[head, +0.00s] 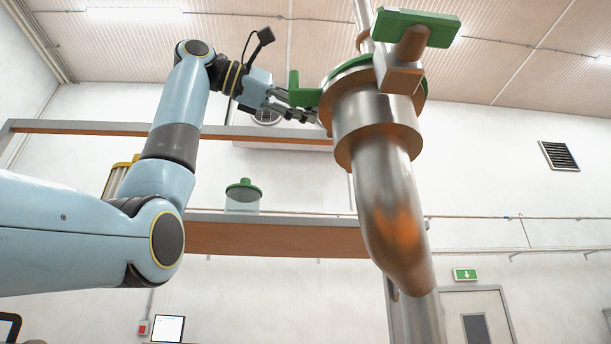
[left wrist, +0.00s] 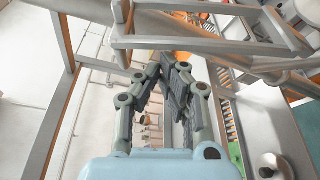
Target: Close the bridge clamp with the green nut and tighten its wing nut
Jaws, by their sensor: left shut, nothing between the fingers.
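The clamp's green band (head: 352,66) sits around a metal flange on the vertical pipe (head: 392,200) in the head view. A green wing nut (head: 418,27) is on a brownish bolt and block (head: 400,72) at the clamp's front. An L-shaped green part (head: 303,93) sticks out on the clamp's left side. My left gripper (head: 311,115) is shut and empty, its fingertips just beside or under this green part; contact cannot be told. The left gripper (left wrist: 167,70) shows in the left wrist view without a clear clamp. My right gripper is not in view.
A shelf beam (head: 280,238) runs behind the pipe, carrying a green-lidded glass jar (head: 243,195). A higher beam (head: 90,127) passes behind my left arm. The space right of the pipe looks clear, with a wall vent (head: 558,155) and a door (head: 477,312) far behind.

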